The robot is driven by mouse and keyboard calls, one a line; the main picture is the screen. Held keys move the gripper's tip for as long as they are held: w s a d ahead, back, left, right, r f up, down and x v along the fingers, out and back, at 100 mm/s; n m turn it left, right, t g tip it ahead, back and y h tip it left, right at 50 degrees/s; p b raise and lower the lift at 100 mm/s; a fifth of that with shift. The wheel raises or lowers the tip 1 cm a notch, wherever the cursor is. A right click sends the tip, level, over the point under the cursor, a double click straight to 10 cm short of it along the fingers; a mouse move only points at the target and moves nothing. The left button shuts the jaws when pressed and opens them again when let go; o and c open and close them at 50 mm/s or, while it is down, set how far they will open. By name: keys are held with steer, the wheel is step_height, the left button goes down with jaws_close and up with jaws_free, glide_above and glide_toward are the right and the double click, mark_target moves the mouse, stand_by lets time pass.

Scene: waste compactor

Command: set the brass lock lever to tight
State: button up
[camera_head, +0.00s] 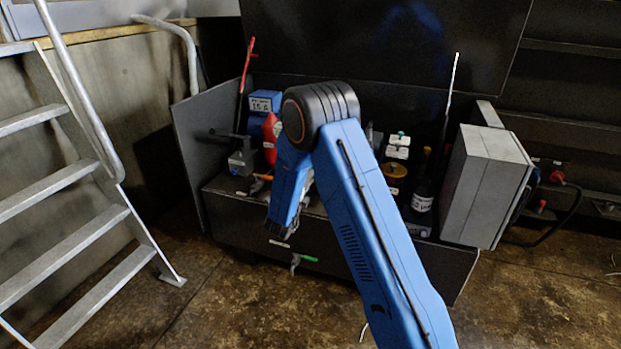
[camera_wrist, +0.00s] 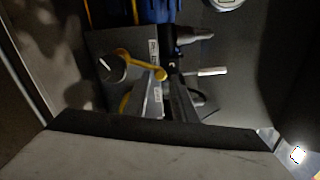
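A brass-yellow lever (camera_wrist: 140,64) shows in the wrist view, slanting from beside a round dark knob down to the right, with its rounded end by a small white label (camera_wrist: 153,48). In the head view a small orange-brass piece (camera_head: 263,178) at the front of the open box may be the same lever. My gripper (camera_head: 276,229) hangs at the end of my blue arm, low before the box front and apart from that piece. Its fingertips are dark and small.
The open dark box (camera_head: 225,205) holds bottles, a red container (camera_head: 271,138) and a blue case (camera_head: 264,101). A green-handled part (camera_head: 304,258) is on its front. A metal ladder (camera_head: 75,170) stands left, a grey cabinet (camera_head: 483,187) right. The floor in front is clear.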

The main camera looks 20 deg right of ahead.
steer(key=v, duration=1.4)
steer(key=shift+s+a, duration=0.2)
steer(key=shift+s, duration=0.15)
step_height(320, 180, up, 10)
steer(key=w+n+y, duration=0.1)
steer(key=n+y, duration=0.6)
steer(key=y, duration=0.1)
steer(key=s+r+n+g+y, duration=0.3)
steer(key=s+r+n+y, duration=0.2)
steer(key=s+r+n, duration=0.4)
steer(key=s+d+n+g, duration=0.2)
steer(key=s+d+n, duration=0.1)
steer(key=s, duration=0.9)
steer(key=s+d+n+g+h, duration=0.1)
steer(key=s+d+n, duration=0.3)
steer(key=s, duration=0.9)
steer(key=s+d+f+n+g, duration=0.1)
steer(key=s+d+n+g, duration=0.2)
steer(key=s, duration=0.9)
steer(key=shift+s+d+n+g+h, duration=0.35)
steer(key=shift+n+g, duration=0.25)
steer(key=shift+n, duration=0.4)
